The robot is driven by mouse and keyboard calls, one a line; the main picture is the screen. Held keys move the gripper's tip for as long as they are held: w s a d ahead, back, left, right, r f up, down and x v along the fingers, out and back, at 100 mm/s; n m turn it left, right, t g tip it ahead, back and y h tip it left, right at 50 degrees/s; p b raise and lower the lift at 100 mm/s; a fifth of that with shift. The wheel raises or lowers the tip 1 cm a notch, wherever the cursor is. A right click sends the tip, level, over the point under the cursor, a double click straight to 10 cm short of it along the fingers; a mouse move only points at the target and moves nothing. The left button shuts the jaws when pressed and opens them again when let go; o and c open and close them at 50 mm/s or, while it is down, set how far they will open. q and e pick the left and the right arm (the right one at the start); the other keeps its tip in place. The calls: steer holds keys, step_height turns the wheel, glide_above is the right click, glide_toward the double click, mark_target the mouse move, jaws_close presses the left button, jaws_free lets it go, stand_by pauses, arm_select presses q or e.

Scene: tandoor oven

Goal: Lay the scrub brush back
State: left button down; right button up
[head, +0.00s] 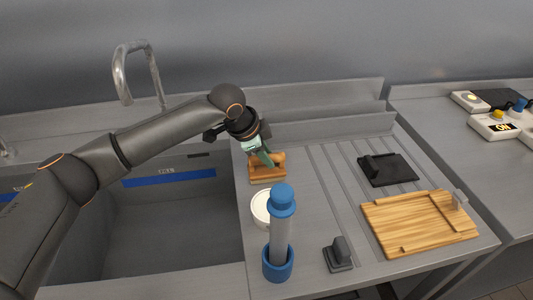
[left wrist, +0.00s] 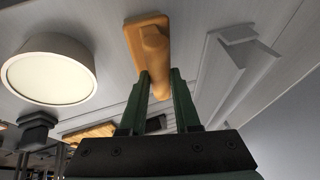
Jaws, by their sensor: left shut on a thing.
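The scrub brush (head: 267,176) is a wooden, orange-brown block with a raised handle, at the left part of the grey drainboard beside the sink. My left gripper (head: 267,157) comes down on it from above, with its green fingers shut on the handle. In the left wrist view the brush (left wrist: 142,42) lies between and beyond the two green fingertips (left wrist: 161,78). The brush is at or very near the drainboard surface; I cannot tell if it touches. My right gripper is not in view.
A tall grey cylinder with blue ends (head: 281,240), a dark handled block (head: 338,255), a black plate (head: 388,170) and a wooden board (head: 418,222) stand on the drainboard. The sink (head: 165,230) opens left.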

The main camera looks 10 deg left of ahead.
arm_select(q)
steer(key=c, duration=0.6)
jaws_free()
steer(key=shift+f, duration=0.1)
steer(key=shift+s+a+r, duration=0.1)
steer(key=shift+r, duration=0.35)
steer(key=v, duration=1.1)
steer(key=shift+s+a+r, duration=0.1)
steer(key=shift+r, duration=0.05)
